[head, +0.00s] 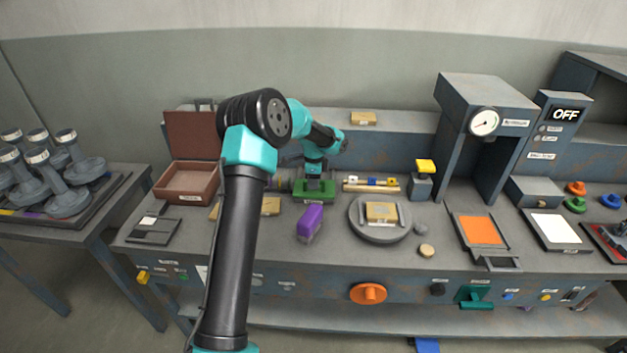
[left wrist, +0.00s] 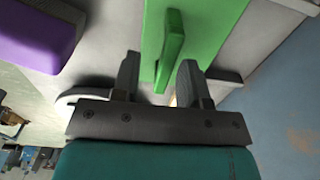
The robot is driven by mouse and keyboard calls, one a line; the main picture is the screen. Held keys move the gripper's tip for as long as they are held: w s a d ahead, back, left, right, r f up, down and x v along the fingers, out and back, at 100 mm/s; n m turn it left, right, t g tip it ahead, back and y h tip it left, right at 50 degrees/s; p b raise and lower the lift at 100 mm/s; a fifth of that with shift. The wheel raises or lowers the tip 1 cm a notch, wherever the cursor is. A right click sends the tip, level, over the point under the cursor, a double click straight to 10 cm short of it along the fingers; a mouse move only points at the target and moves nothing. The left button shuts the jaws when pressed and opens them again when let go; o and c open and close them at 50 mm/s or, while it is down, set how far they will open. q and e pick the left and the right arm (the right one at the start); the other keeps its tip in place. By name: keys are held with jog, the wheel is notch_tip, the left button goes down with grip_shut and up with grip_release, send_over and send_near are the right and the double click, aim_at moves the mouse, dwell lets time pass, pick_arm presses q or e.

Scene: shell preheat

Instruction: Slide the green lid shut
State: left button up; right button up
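The green lid (head: 316,194) lies toward the back of the bench, in the middle of the head view. My left gripper (head: 313,178) is over it, pointing down, and its fingers are too small there to read. In the left wrist view the lid (left wrist: 215,22) spans the top, with a raised green handle bar (left wrist: 170,46) on it. My left gripper's two fingers (left wrist: 160,82) stand apart, one on each side of the bar's end, with visible gaps. What lies under the lid is hidden. My right gripper is not in view.
A purple block (head: 310,222) lies just in front of the lid; it also shows in the left wrist view (left wrist: 35,32). A round grey plate (head: 381,233) stands to the right. An open brown case (head: 187,182) is at the left. A press with a gauge (head: 484,121) stands further right.

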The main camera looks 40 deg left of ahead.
pick_arm(q)
notch_tip(320, 180, up, 17)
jog(key=shift+r, duration=0.2)
dwell(0.7)
